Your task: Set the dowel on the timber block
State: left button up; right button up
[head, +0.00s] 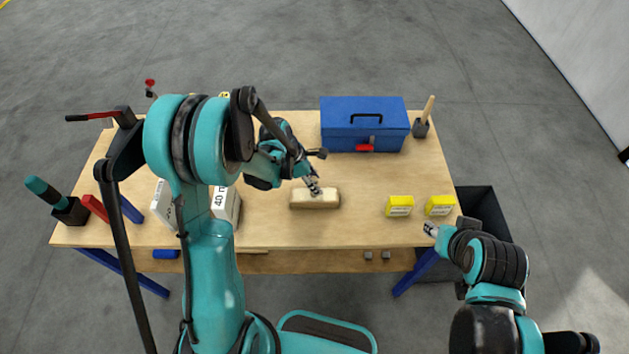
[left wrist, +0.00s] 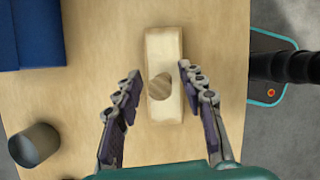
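The timber block (head: 300,203) is a pale wooden bar lying on the workbench near its middle. In the left wrist view the block (left wrist: 164,48) stands lengthwise between my fingers. A round, darker wood-grained face, which looks like the dowel's end (left wrist: 160,87), shows over the middle of the block, towards its left edge. My left gripper (head: 315,188) is just above the block. In the left wrist view my left gripper (left wrist: 163,90) has its fingers spread on both sides of the dowel, with gaps. My right gripper (head: 431,229) is empty by the bench's front right; its opening is too small to judge.
A blue toolbox (head: 362,138) and a holder with a wooden-handled tool (head: 421,127) stand at the back right. Two yellow boxes (head: 400,208) (head: 440,207) are right of the block. White boxes (head: 226,207) are to its left.

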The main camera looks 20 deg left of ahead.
pick_arm(q)
jog(key=shift+r, duration=0.2)
jog(key=p+v, duration=0.2)
jog(key=v, duration=0.9)
jog(key=s+r+m+t+y, duration=0.2)
jog(key=s+r+m, duration=0.3)
jog(key=m, duration=0.6)
jog(key=s+d+r+m+t+y, duration=0.1)
jog(key=s+r+m, duration=0.4)
jog(key=s+m, duration=0.5)
jog(key=shift+r+m+t+y, duration=0.25)
jog(key=shift+m+t+y, duration=0.35)
jog(key=shift+m+t, duration=0.45)
notch_tip(320, 180, down, 15)
jog(key=b, duration=1.4)
jog(key=shift+b, duration=0.4)
jog(key=shift+f, duration=0.1)
